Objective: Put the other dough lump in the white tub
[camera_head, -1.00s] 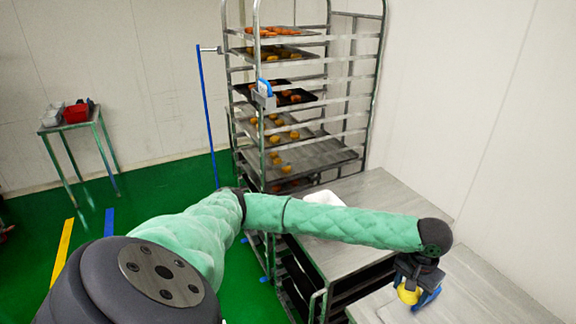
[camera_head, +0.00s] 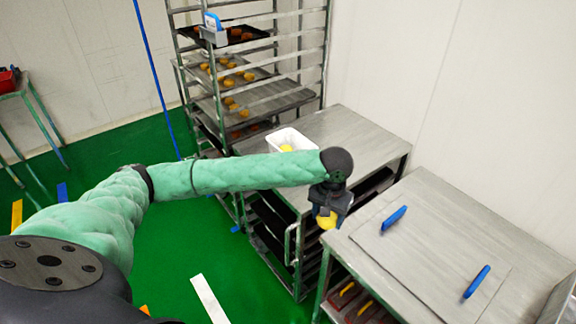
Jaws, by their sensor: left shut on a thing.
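The white tub (camera_head: 298,137) stands on the steel table beside the rack, and a yellow dough lump (camera_head: 287,148) shows inside it. My left gripper (camera_head: 327,216) is shut on another yellow dough lump (camera_head: 327,222). It hangs in front of the table's front edge, to the right of and nearer than the tub. My left forearm crosses in front of the tub's lower part and hides some of it. My right gripper is not in view.
The steel table (camera_head: 362,130) is bare right of the tub. A nearer steel table (camera_head: 450,225) bears a flat plate with two blue handles (camera_head: 394,217). A tall rack (camera_head: 325,50) with trays of baked pieces stands behind. Red items (camera_head: 350,300) lie on a lower shelf.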

